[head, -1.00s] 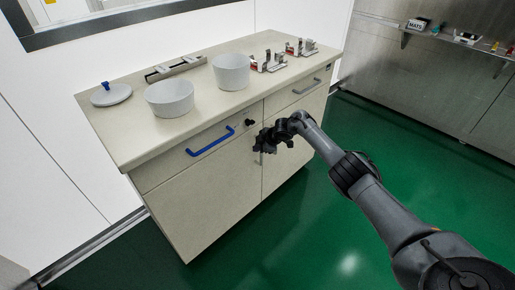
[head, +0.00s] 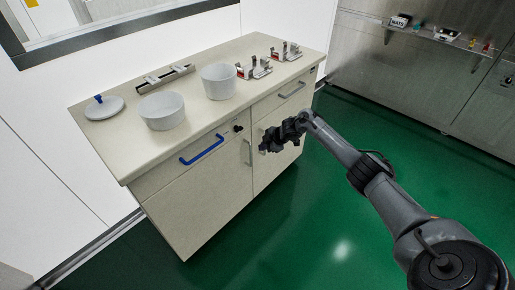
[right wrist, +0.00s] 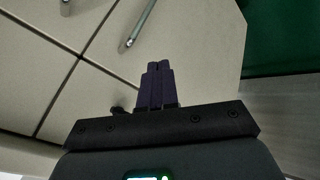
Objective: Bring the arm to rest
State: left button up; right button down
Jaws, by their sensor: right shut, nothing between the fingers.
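My right arm (head: 400,208) reaches in from the lower right in the head view. Its gripper (head: 264,146) is in front of the beige cabinet (head: 200,205), near the right door, with nothing held. In the right wrist view the two fingers (right wrist: 159,68) are together and empty, pointing at the cabinet front. A metal bar handle (right wrist: 140,24) shows just beyond the fingertips, apart from them as far as I can tell. My left gripper is not in view.
Two white tubs (head: 162,111) (head: 218,82), a lid with a blue knob (head: 104,108) and metal fixtures (head: 286,52) stand on the cabinet top. The blue drawer handle (head: 202,150) sticks out. Green floor (head: 300,230) is clear to the right.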

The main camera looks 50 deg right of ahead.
jog(key=s+a+f+g+p, duration=0.1)
jog(key=s+a+f, duration=0.1)
jog(key=s+f, duration=0.25)
jog(key=s+a+f+g, duration=0.1)
jog(key=s+a+f, duration=0.2)
jog(key=s+f, duration=0.15)
jog(key=s+a+f+n+g+y+p, duration=0.1)
jog(key=s+a+f, duration=0.35)
jog(key=a, duration=0.25)
jog(key=s+a+f+y, duration=0.2)
jog(key=s+a+f, duration=0.1)
jog(key=a+f, duration=0.35)
jog(key=s+a+f+p, duration=0.1)
jog(key=s+a, duration=0.3)
jog(key=a, duration=0.5)
jog(key=s+a, duration=0.4)
jog(key=a, duration=0.5)
jog(key=s+a+r+m, duration=0.2)
jog(key=s+a+r, duration=0.1)
jog(key=a+r, duration=0.35)
jog(key=s+d+r+m+h+p, duration=0.1)
jog(key=s+r+m+p, duration=0.1)
jog(key=r+p, duration=1.7)
jog(key=s+d+r+m+h+p, duration=0.2)
jog(key=r+m+p, duration=0.3)
jog(key=r+p, duration=1.5)
notch_tip(320, 180, up, 18)
jog(key=shift+s+d+r+g+h, duration=0.1)
jog(key=shift+s+d+g+h, duration=0.05)
jog(key=shift+s+g+h, duration=0.2)
